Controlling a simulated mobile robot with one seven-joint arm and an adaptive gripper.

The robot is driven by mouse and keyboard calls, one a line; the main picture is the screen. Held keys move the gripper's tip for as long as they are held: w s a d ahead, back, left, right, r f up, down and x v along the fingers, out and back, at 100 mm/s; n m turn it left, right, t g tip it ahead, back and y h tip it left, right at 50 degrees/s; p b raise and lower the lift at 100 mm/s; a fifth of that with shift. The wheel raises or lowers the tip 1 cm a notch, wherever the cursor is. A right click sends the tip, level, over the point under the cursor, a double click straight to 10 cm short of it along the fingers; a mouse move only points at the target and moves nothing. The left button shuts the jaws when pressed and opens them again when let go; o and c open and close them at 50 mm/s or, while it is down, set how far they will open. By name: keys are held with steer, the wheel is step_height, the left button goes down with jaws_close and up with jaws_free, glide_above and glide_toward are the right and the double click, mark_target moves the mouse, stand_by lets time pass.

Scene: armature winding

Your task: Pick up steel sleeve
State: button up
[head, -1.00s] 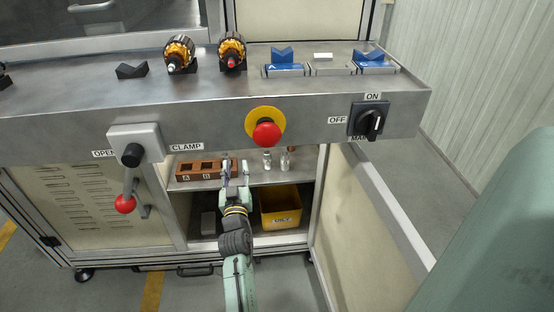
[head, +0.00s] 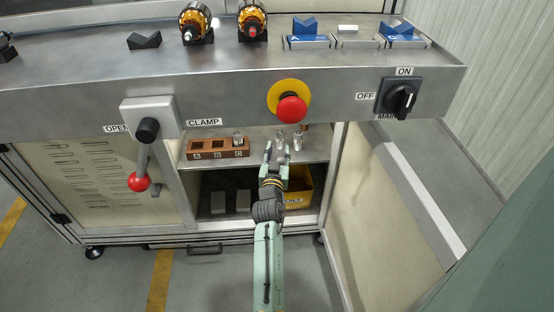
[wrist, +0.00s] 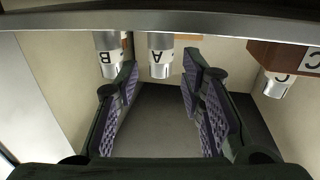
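Two steel sleeves stand on the cabinet shelf under the bench: one (head: 281,138) right at my fingertips, the other (head: 297,141) just to its right. In the wrist view they carry upside-down labels, A (wrist: 160,58) and B (wrist: 108,55). My gripper (head: 276,155) is open and empty, reaching into the cabinet. In the wrist view its fingers (wrist: 158,82) are spread apart, with sleeve A beyond and between the tips and sleeve B beyond the left finger. A third sleeve (head: 238,138) stands in slot C of the brown block (head: 217,149); it shows labelled C in the wrist view (wrist: 277,85).
Slots A and B of the block look empty. The bench edge (head: 225,95) overhangs the shelf (head: 318,150). A yellow bin (head: 298,193) and grey blocks (head: 218,202) sit below. The cabinet door (head: 375,200) stands open on the right.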

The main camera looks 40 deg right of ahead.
mark_target(280, 141)
steer(key=b+x, duration=0.1)
steer(key=x, duration=0.6)
steer(key=shift+w, duration=0.1)
jaws_close()
stand_by(0.3)
